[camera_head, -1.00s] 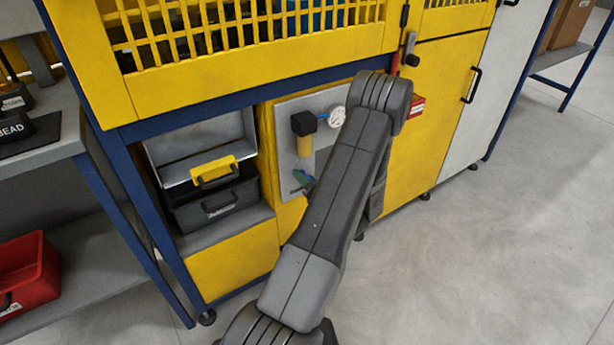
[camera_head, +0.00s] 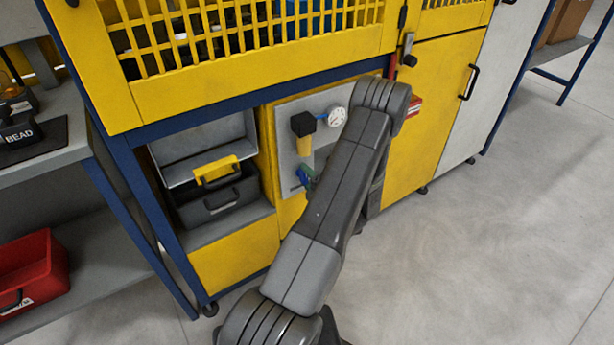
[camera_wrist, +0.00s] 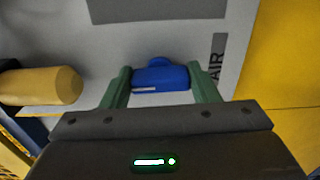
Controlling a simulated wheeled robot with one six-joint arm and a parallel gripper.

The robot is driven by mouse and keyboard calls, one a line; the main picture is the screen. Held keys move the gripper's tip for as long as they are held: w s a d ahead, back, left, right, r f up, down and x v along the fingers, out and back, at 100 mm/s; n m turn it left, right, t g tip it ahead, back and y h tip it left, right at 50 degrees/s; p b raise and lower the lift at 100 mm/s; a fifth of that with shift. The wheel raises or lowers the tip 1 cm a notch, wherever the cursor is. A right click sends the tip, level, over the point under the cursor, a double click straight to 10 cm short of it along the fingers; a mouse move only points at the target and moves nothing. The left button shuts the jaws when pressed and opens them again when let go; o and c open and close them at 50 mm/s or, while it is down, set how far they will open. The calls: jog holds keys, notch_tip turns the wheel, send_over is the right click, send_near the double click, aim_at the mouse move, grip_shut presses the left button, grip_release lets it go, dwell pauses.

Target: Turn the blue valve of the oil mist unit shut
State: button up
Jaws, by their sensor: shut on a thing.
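The oil mist unit is a grey panel (camera_head: 285,124) on the yellow machine, with a black-topped yellow bowl (camera_head: 304,146) and a round white gauge (camera_head: 337,116). The blue valve handle (camera_wrist: 160,77) sits between my gripper's two green fingers (camera_wrist: 161,86) in the wrist view, and the fingers are shut on its sides. The handle lies crosswise in that view. In the head view my gripper (camera_head: 305,176) shows as a small green and blue patch low on the panel, and my arm hides part of it. The yellow bowl also shows in the wrist view (camera_wrist: 42,86).
A red bin (camera_head: 35,268) is on the lower left shelf. A dark label reading "AIR" (camera_wrist: 216,62) is right of the valve. The floor at right is clear.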

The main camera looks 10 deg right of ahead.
jog(key=shift+m, duration=0.3)
dwell(0.4)
jog(key=o, duration=1)
jog(key=shift+s, duration=0.1)
jog(key=v, duration=1.3)
jog(key=shift+s+d+p, duration=0.1)
jog(key=shift+s+p, duration=0.25)
jog(key=shift+p, duration=0.05)
jog(key=shift+w, duration=0.1)
jog(key=x, duration=1.3)
jog(key=shift+w+b, duration=0.35)
